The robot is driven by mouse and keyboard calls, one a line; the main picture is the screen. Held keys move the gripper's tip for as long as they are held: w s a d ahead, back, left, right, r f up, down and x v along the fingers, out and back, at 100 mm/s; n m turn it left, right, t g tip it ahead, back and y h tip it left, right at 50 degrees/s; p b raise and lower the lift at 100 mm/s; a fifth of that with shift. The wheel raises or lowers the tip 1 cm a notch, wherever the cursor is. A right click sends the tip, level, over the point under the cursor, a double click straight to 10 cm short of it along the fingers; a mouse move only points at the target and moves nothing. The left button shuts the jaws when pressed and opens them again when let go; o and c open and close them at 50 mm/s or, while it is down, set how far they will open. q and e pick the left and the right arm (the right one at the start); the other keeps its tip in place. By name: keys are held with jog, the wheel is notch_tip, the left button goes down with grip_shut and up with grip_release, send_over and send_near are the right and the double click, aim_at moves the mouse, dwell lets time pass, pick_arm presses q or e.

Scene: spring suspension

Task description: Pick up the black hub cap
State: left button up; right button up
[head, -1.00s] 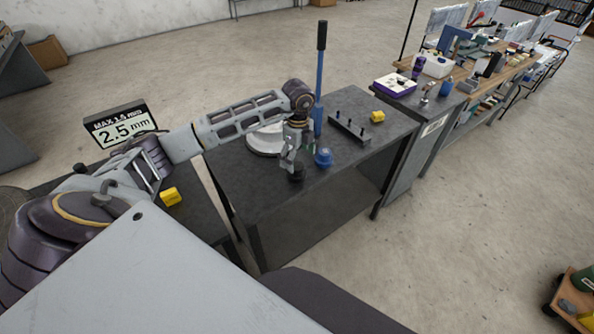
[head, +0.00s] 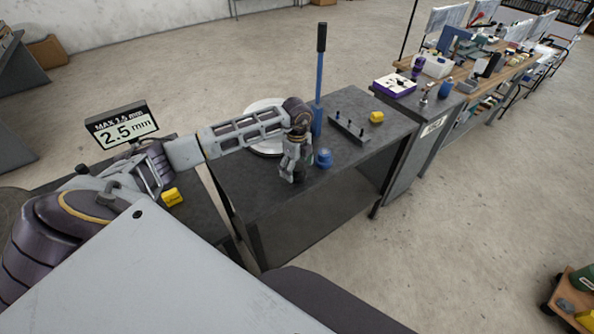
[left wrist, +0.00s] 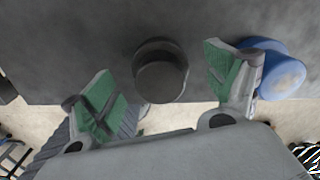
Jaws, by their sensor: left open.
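The black hub cap (left wrist: 161,70) is a short dark cylinder on the dark bench. In the left wrist view it lies between the two green-padded fingers of my left gripper, with a gap on each side. My left gripper (head: 291,174) is open and low over the bench. In the head view it hides much of the cap (head: 300,175). My right gripper is not in view.
A blue knobbed part (head: 324,158) stands close beside the gripper; it also shows by the right finger in the left wrist view (left wrist: 275,70).

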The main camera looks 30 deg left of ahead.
pick_arm(q)
jog(key=shift+f, duration=0.95)
jog(key=c, duration=1.1)
